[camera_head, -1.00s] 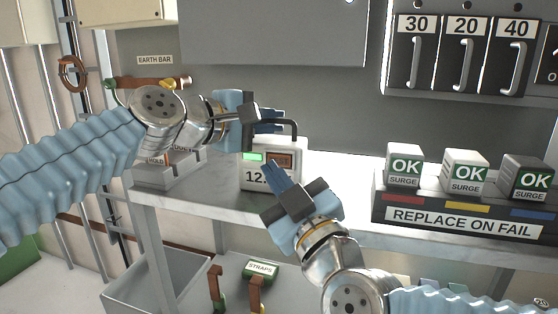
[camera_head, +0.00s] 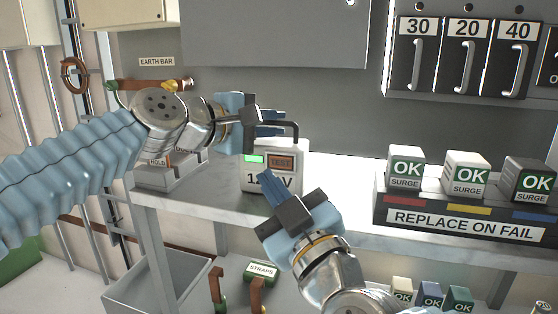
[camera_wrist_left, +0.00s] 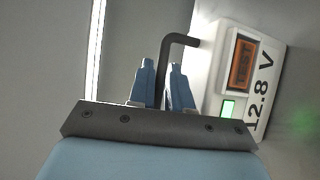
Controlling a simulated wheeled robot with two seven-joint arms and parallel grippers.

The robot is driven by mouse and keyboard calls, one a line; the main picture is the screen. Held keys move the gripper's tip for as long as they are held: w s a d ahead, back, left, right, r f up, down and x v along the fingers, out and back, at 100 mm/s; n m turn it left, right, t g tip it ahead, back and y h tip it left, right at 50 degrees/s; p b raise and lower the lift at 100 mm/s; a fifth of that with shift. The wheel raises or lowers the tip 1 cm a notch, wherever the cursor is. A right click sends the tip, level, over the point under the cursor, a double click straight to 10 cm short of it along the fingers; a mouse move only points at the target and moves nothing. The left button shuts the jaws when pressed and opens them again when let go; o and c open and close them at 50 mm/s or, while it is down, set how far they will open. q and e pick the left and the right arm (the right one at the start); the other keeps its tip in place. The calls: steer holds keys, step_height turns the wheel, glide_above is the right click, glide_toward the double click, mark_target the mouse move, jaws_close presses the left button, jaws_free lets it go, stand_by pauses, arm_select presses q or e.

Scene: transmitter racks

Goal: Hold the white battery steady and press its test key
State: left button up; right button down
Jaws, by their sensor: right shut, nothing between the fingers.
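The white battery (camera_head: 289,184) stands upright on the shelf, with its dark handle (camera_head: 295,130) on top. Its front has an orange-brown TEST key (camera_head: 281,163), a lit green lamp (camera_head: 254,158) and a 12.8 V label. My left gripper (camera_head: 272,122) is shut on the handle. In the left wrist view the handle (camera_wrist_left: 180,38) runs down between the two blue fingers (camera_wrist_left: 162,85), and the key (camera_wrist_left: 242,62) shows uncovered. My right gripper (camera_head: 268,181) is shut and empty, just below the key in the picture. Its fingers hide part of the label.
A rack marked REPLACE ON FAIL (camera_head: 459,224) holds several OK SURGE blocks at right. Behind are a grey panel (camera_head: 275,30) and numbered breakers (camera_head: 467,55). A grey box (camera_head: 165,175) stands left of the battery. A STRAPS holder (camera_head: 262,270) is below.

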arm_select(q)
steer(key=o, duration=0.4)
